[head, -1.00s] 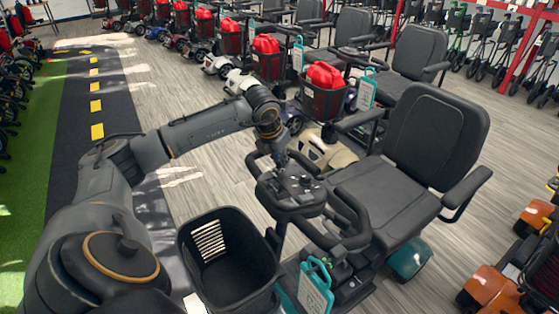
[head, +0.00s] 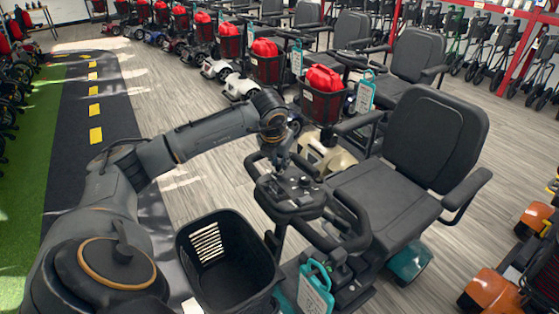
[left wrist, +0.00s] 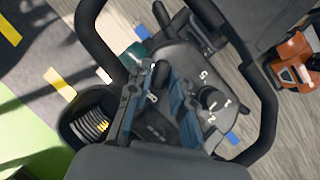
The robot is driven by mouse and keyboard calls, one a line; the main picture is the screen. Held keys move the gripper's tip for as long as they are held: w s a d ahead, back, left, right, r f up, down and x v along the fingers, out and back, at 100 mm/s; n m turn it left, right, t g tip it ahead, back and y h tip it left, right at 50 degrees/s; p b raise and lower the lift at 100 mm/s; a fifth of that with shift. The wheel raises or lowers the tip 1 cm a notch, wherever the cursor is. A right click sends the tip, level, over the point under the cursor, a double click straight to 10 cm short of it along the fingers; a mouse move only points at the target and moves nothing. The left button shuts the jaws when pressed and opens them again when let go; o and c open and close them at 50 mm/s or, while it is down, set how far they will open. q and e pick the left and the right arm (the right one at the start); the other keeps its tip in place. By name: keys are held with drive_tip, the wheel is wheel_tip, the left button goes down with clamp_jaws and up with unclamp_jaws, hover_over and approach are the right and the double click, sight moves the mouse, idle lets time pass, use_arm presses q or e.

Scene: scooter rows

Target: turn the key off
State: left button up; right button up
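The scooter's dark control console (head: 290,198) sits between its handlebars, and it also fills the middle of the left wrist view (left wrist: 175,60). My left gripper (head: 279,163) points down at the console's far-left part. In the left wrist view, the left gripper (left wrist: 157,108) is open, its two blue-padded fingers apart. A small metallic key (left wrist: 153,97) shows between the fingers, nearer the left one; I cannot tell whether they touch. A round speed dial (left wrist: 211,98) with printed numbers is right of the fingers. My right gripper is not in view.
A black basket (head: 228,255) hangs at the scooter's front, near my left arm. The black seat (head: 385,195) is behind the handlebars. A teal tag (head: 315,290) hangs beside the basket. More scooters with red bags (head: 323,79) stand in a row behind.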

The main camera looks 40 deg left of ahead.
use_arm(q)
drive_tip(key=shift+o, duration=0.7)
drive_tip(key=v, duration=1.2)
drive_tip(key=shift+f, duration=0.1)
